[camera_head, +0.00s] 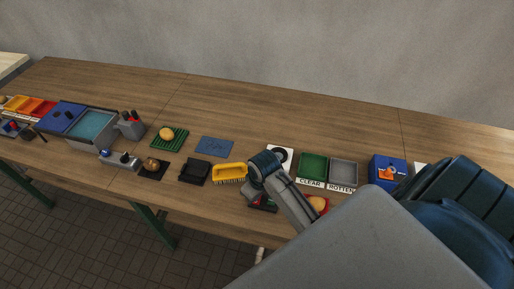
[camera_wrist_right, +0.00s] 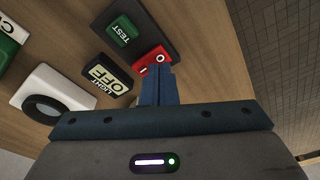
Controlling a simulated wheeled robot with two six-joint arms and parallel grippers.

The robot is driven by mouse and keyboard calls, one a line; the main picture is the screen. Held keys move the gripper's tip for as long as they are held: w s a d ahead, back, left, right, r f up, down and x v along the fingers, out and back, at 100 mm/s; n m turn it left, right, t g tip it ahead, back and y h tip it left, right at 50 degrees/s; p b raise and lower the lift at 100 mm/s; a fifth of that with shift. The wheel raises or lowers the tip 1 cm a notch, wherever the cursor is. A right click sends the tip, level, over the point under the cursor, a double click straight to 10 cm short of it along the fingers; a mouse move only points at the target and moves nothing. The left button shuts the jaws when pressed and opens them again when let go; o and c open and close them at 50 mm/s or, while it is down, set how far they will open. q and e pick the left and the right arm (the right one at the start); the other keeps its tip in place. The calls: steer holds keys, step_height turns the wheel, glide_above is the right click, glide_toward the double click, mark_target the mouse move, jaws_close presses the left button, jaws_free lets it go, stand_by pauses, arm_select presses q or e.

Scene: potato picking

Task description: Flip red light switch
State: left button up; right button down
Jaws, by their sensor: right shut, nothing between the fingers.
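The red light switch (camera_wrist_right: 153,62) is a small red rocker with white marks. It sits on a dark panel (camera_wrist_right: 165,32) beside a green TEST button (camera_wrist_right: 122,32) in the right wrist view. A sign reading LIGHT OFF (camera_wrist_right: 106,77) lies next to it. My right gripper (camera_wrist_right: 160,72) is shut and empty. Its blue fingertips are right at the switch and cover part of it; I cannot tell whether they touch. In the head view my right wrist hides most of the panel (camera_head: 267,204). My left gripper is not in view.
A white block with a black ring (camera_wrist_right: 47,107) stands close by in the wrist view. In the head view, a green tray (camera_head: 313,167), a grey tray (camera_head: 344,173) and a blue box (camera_head: 385,172) stand right of my wrist; a yellow brush (camera_head: 229,172) lies left. The table's back is clear.

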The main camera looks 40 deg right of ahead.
mark_target(257, 202)
steer(key=shift+r, duration=0.55)
step_height(257, 202, up, 5)
steer(key=shift+f, duration=0.2)
stand_by(0.3)
